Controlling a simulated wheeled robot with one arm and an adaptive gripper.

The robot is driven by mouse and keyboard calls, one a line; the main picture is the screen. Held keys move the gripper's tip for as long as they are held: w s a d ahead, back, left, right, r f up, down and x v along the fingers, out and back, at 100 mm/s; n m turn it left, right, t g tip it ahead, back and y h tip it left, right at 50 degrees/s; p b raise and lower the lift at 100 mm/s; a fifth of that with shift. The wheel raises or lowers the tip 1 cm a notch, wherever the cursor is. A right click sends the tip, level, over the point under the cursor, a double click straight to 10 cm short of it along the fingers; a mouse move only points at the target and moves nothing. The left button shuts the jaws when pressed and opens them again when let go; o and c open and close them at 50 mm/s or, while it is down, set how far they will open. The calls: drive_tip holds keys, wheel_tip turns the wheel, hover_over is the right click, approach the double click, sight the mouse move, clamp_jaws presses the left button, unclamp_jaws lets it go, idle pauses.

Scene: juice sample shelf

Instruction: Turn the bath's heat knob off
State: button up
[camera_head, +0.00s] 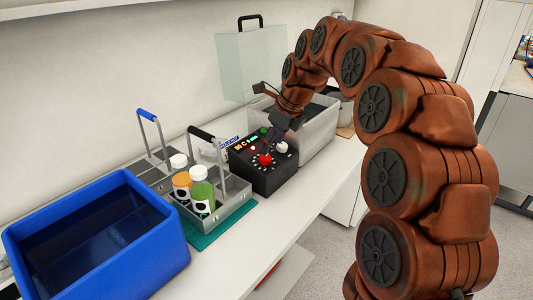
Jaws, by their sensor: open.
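A black control box (262,172) stands on the bench against the front of a clear water bath tank (318,140). Its top panel carries a red knob (265,159) ringed with marks, a white knob (281,148), a green button and small lit displays. I cannot read which of the knobs is labelled heat. My gripper (279,136) is open, small and dark in this view, just above the panel's back part near the white knob. Its fingertips are partly hidden, and I cannot tell whether they touch anything.
A metal carrier (232,207) with several capped bottles stands left of the box on a green mat (205,238). A blue tub (165,262) of dark liquid is at front left. A clear upright panel (240,70) stands behind. The bench's front strip is clear.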

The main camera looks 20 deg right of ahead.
sight(266, 157)
drive_tip(key=x, duration=0.5)
drive_tip(key=shift+w+f+p, duration=0.1)
drive_tip(key=shift+f+p, duration=0.1)
drive_tip(key=shift+p, duration=0.2)
clamp_jaws()
